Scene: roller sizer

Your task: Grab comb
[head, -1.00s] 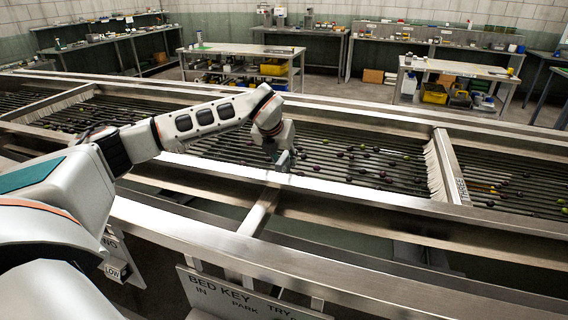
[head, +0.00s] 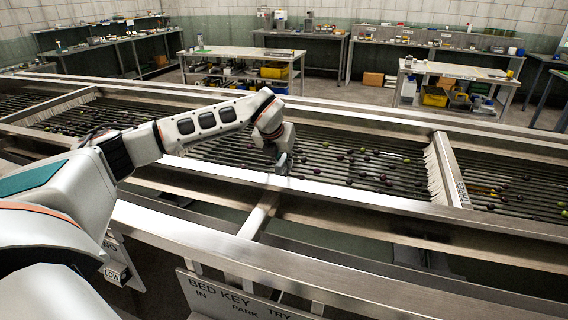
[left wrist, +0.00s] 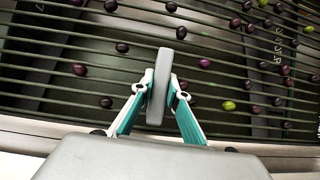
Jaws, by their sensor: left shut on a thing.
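My left gripper (head: 283,164) reaches out over the near rail of the roller bed. In the left wrist view my left gripper (left wrist: 160,88) has its teal and white fingers closed on both sides of a grey, long, rounded piece, which I take to be the comb (left wrist: 159,85). Only this grey piece shows between the fingers; any teeth are hidden from me. In the head view the held piece is too small and covered to make out clearly. My right gripper is in neither view.
Dark and green olives lie scattered on the roller bed (head: 330,165) below the gripper. A white brush divider (head: 437,170) stands to the right. Steel rails run along the near side, with a "BED KEY" sign (head: 235,300) in front. Benches stand far behind.

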